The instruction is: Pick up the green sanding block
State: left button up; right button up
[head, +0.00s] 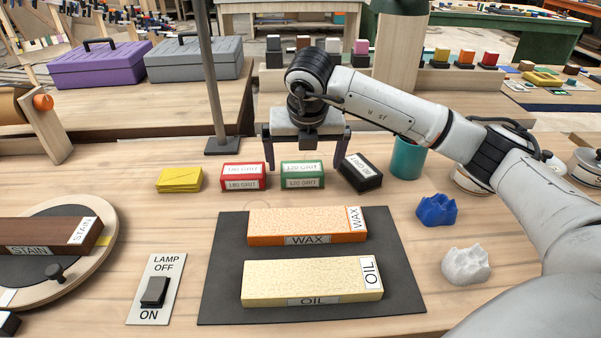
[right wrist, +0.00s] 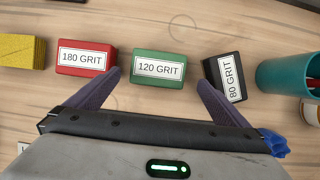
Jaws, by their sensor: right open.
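The green sanding block (head: 302,174) lies on the workbench in the head view, between a red block and a black block. In the right wrist view the green block (right wrist: 158,69) carries a white label reading 120 GRIT. My right gripper (head: 306,168) is open above it, with one finger on the side towards the red block and the other towards the black block. In the right wrist view its fingertips (right wrist: 160,78) are wide apart and nothing is between them in its grasp. My left gripper is not in view.
The red 180 GRIT block (head: 243,177) and tilted black 80 GRIT block (head: 360,172) flank the green one closely. A yellow block (head: 179,180) lies farther left. A teal cup (head: 408,158) stands right. A dark mat (head: 225,270) holds WAX and OIL boards.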

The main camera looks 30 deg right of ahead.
aim_at(302, 167)
jog(key=shift+w+x, duration=0.25)
jog(key=shift+x, duration=1.1)
jog(key=shift+w+x, duration=0.2)
jog(key=shift+x, duration=1.2)
jog(key=shift+r, duration=0.25)
jog(key=c, duration=1.2)
notch_tip(302, 167, up, 10)
jog(key=shift+r, duration=0.1)
